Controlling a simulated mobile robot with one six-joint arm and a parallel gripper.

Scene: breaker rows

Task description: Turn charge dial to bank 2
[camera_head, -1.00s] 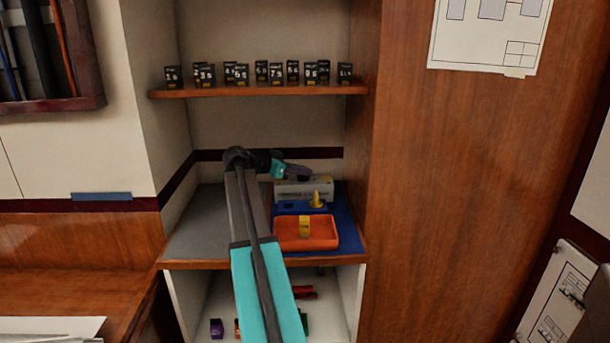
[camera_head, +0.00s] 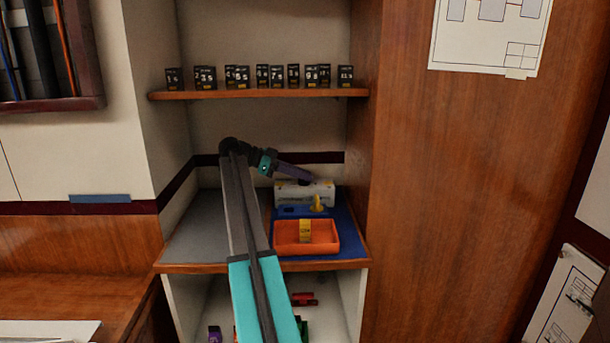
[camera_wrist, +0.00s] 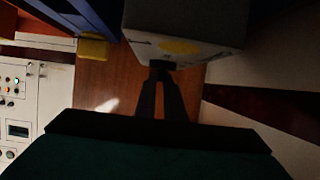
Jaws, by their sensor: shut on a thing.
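A white box (camera_head: 306,194) stands at the back of the blue mat, against the alcove's rear. My gripper (camera_head: 304,182) is at its top edge, with the arm reaching in from the left. In the wrist view the box (camera_wrist: 190,18) shows a pale face with a yellow patch, and my gripper (camera_wrist: 160,68) has its fingers closed together against its edge. They are shut on a small dark part there, which I take for the charge dial. The fingers hide most of it, and I cannot read any bank marking or its setting.
In front of the box are a blue unit with a yellow knob (camera_head: 318,203) and an orange tray (camera_head: 326,236) holding a yellow block (camera_head: 305,231). A shelf (camera_head: 260,94) above carries several black numbered blocks. A wooden panel (camera_head: 450,200) closes off the right side.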

